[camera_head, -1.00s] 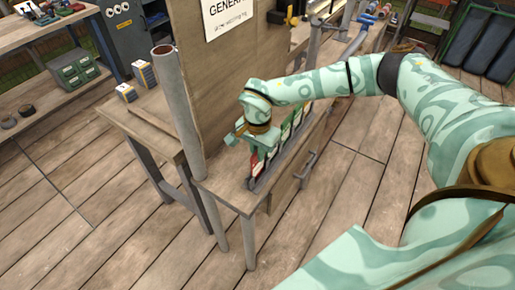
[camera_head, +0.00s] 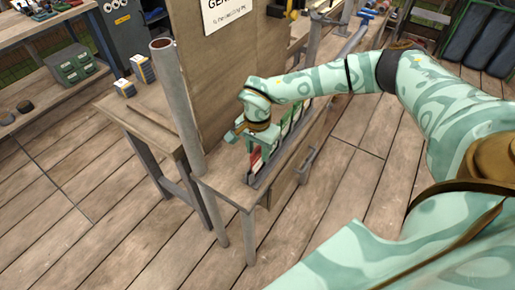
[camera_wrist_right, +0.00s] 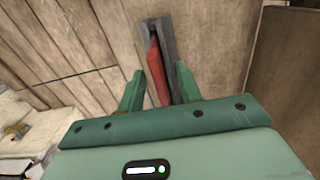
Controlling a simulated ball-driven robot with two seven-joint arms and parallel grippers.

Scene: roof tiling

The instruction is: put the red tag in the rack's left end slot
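The red tag (camera_head: 255,161) stands at the near left end of the dark rack (camera_head: 266,173) on the narrow bench. In the right wrist view the red tag (camera_wrist_right: 157,76) is upright, a little tilted, along the rack's grey channel (camera_wrist_right: 170,46). My right gripper (camera_head: 249,143) is right over that end of the rack. In the right wrist view its two fingers (camera_wrist_right: 160,88) stand apart, one on each side of the tag, with gaps visible. The tag's lower edge is hidden, so I cannot tell how deep it sits. My left gripper is out of view.
Several green and white tags (camera_head: 292,119) stand farther along the rack. A grey post (camera_head: 180,100) and a wooden board (camera_head: 225,65) rise just left of it. The floor on the right is clear.

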